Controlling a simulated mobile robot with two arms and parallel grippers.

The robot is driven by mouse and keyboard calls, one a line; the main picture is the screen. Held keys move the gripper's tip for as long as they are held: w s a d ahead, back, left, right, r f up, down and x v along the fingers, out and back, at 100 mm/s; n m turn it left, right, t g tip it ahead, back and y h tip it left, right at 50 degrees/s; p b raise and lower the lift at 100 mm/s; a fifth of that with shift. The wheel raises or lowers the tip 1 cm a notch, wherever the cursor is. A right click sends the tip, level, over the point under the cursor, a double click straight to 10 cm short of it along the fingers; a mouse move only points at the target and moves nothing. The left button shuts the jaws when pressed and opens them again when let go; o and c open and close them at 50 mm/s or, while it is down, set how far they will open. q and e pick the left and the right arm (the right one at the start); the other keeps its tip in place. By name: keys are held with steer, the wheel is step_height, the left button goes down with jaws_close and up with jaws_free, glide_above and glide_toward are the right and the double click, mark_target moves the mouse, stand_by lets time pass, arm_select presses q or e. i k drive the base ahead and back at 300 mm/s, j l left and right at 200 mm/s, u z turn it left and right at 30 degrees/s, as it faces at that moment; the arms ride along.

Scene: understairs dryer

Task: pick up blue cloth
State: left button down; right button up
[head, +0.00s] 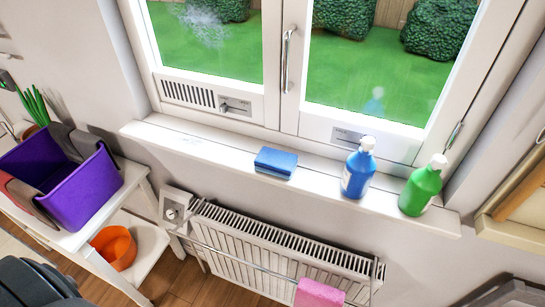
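The blue cloth (276,163) lies folded into a flat block on the white windowsill (225,150), near its middle. It sits to the left of a blue bottle (357,174), with a clear gap between them. Nothing covers it in the head view. Neither of my grippers can be made out in this view. Dark shapes show at the bottom left and bottom right edges, but no gripper fingers can be seen there.
A green bottle (422,189) stands right of the blue one. A white radiator (270,245) is below the sill, with a pink cloth (318,294) on its rail. A purple bin (85,195) and an orange bowl (116,248) are at left. The sill's left part is clear.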

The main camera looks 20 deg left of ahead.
mark_target(283, 165)
steer(key=k+j+z, duration=0.5)
steer(key=j+z, duration=0.2)
steer(key=j, duration=0.15)
steer(key=k+j+z, duration=0.35)
steer(key=l, duration=0.1)
